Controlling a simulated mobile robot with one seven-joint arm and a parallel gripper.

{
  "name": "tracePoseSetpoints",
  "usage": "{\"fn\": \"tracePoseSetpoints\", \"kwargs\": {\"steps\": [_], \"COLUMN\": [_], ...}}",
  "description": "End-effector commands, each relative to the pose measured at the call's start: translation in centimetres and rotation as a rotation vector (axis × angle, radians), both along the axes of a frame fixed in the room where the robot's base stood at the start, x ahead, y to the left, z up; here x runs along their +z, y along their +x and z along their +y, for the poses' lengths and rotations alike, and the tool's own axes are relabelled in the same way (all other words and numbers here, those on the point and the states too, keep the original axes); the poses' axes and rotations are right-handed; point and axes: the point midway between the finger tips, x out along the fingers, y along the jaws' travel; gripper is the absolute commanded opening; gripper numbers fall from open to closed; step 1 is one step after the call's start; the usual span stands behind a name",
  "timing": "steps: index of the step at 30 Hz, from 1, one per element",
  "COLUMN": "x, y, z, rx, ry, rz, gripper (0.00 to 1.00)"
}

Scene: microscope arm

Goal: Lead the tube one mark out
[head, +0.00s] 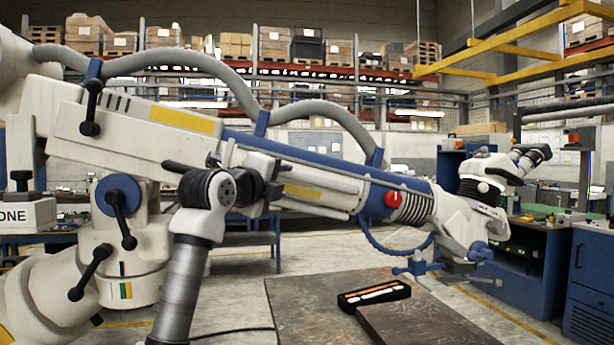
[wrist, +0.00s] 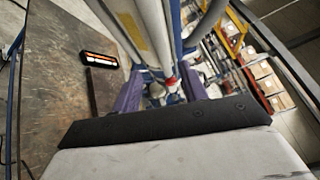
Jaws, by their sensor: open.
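The big white arm (head: 150,125) slants down to the right across the head view. Its blue-and-white tube (head: 345,185) runs out of the thick housing to a red knob (head: 391,199), a ribbed collar (head: 414,208) and the microscope head (head: 490,185). No scale marks can be read on the tube. My gripper (head: 268,188) is beside the tube near the housing's lower end; its fingers are hard to make out there. In the wrist view my gripper (wrist: 158,92) is open, purple fingers apart, with the white tube (wrist: 155,35) beyond. Contact cannot be told.
A dark tabletop (head: 310,310) lies below, with a black tray (head: 374,297) holding light and orange strips. The tray also shows in the wrist view (wrist: 100,60). A grey cable hose (head: 235,75) arches above the arm. Blue benches (head: 590,275) stand at right.

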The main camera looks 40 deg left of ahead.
Motion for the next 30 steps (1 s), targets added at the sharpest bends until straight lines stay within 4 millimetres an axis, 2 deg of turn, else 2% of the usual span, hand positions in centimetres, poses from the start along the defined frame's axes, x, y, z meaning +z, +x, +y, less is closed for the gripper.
{"fn": "tracePoseSetpoints", "kwargs": {"steps": [5, 12, 18, 24, 30], "x": [0.4, 0.5, 0.4, 0.1, 0.0], "y": [3.0, 8.1, 11.3, 12.8, 13.0], "z": [0.4, 1.3, 2.0, 2.3, 2.3], "rx": [-0.006, -0.008, -0.007, -0.007, -0.007], "ry": [-0.004, -0.004, -0.003, 0.000, 0.001], "rz": [0.000, -0.001, -0.004, -0.004, -0.004], "gripper": [0.43, 0.43, 0.43, 0.43, 0.43]}}
